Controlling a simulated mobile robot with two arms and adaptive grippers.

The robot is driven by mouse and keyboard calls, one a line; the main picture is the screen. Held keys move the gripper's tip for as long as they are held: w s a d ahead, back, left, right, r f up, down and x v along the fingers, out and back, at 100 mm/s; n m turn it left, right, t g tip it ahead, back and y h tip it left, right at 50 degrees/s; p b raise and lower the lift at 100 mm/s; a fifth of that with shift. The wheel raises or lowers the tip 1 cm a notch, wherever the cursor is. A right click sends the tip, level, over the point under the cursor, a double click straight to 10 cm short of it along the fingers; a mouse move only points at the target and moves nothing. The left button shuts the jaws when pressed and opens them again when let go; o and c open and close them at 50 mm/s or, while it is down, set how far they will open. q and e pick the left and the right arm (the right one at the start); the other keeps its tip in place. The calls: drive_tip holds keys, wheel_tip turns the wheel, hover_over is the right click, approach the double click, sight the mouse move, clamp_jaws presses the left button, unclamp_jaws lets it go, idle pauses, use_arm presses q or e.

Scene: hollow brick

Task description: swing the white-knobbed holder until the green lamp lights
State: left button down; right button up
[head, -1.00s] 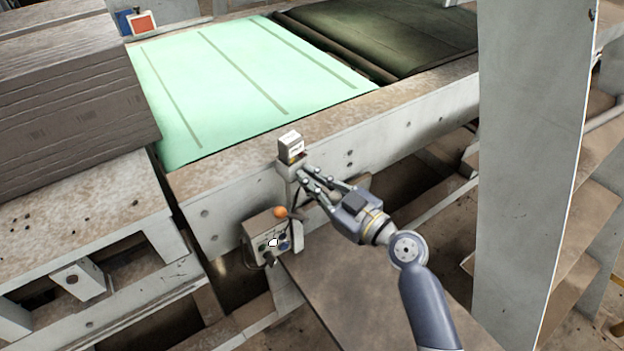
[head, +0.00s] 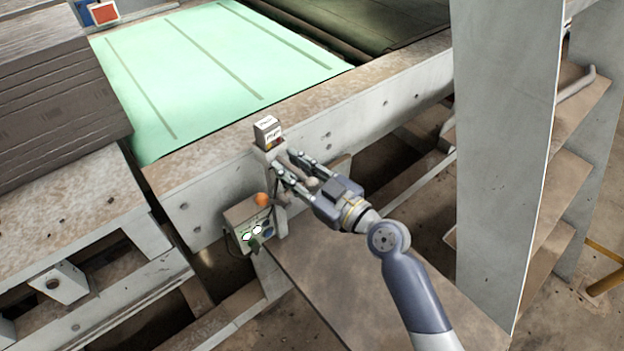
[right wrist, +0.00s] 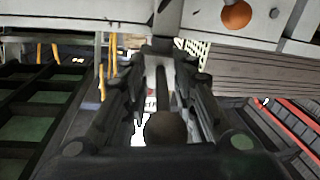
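The holder (head: 266,155) is a pale bracket on the side of the grey beam, with a small box (head: 268,132) on top. A round knob (head: 312,183), pale grey in the head view, sits between the fingers of my right gripper (head: 284,163). In the right wrist view the knob (right wrist: 165,128) looks brown in shadow, with the open fingers either side, apparently not clamping it. The control box (head: 247,226) hangs below with an orange knob (head: 262,199). Two spots on its face look bright white; a dark green spot (head: 254,245) is below them. My left gripper is out of view.
A pale green conveyor bed (head: 200,75) lies behind the beam (head: 345,118). Stacked brown sheets (head: 60,95) are at left. A tall grey post (head: 500,150) stands right of my right arm. A brown board (head: 340,285) slopes below the gripper.

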drive_tip(key=v, duration=1.1)
drive_tip(key=shift+s+d, duration=0.15)
drive_tip(key=shift+s, duration=0.05)
drive_tip(key=shift+r, duration=0.1)
